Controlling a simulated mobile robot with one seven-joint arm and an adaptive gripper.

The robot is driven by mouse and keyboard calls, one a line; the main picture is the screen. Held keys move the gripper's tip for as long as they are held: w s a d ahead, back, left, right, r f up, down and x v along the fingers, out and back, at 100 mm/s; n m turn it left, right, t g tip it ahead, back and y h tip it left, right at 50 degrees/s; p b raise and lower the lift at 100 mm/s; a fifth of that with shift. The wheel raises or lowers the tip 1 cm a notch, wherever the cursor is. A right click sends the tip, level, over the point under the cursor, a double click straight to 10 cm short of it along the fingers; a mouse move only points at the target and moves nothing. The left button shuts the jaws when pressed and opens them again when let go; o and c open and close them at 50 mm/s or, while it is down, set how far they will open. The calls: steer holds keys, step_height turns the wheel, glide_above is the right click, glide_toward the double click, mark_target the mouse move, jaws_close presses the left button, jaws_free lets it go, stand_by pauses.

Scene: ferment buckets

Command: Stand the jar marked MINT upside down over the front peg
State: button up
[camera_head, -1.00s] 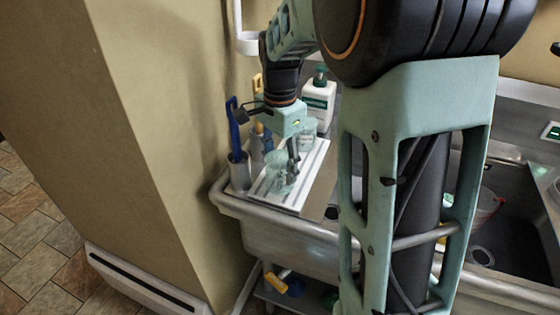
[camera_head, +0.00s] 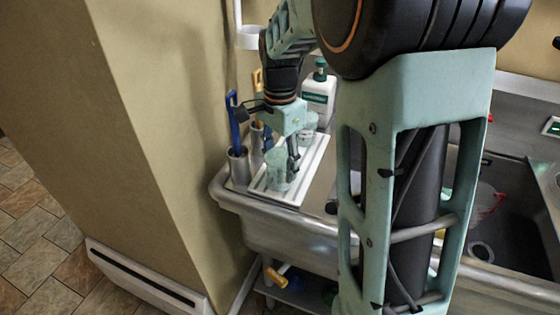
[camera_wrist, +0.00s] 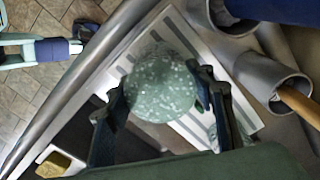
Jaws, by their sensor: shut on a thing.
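My gripper (camera_head: 288,158) points down over the white ribbed drying board (camera_head: 317,158) at the left end of the sink. It is shut on a pale green, see-through jar (camera_head: 277,170), near the board's front end. In the wrist view the jar's rounded, speckled end (camera_wrist: 160,88) faces the camera between the two fingers. No MINT marking can be read. The front peg is not seen; the jar and gripper cover that area. Whether the jar touches the board cannot be told. Another pale jar (camera_head: 308,124) stands behind my gripper, partly hidden.
Grey metal cups (camera_head: 237,166) with a blue-handled brush (camera_head: 236,122) and a wooden-handled tool (camera_wrist: 298,101) stand close to the board's left. A white pump bottle (camera_head: 319,95) stands behind. The wall is close on the left. The sink basin (camera_head: 510,220) lies right.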

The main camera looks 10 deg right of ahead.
mark_target(280, 155)
steer(key=shift+f, duration=0.35)
steer(key=o, duration=1.4)
steer(key=shift+c, duration=0.2)
steer(key=shift+o, duration=0.2)
steer(key=o, duration=0.8)
steer(key=shift+r, duration=0.15)
steer(key=shift+r+p, duration=0.7)
steer(key=shift+r, duration=0.2)
steer(key=shift+r, duration=0.1)
steer(key=shift+r+p, duration=0.9)
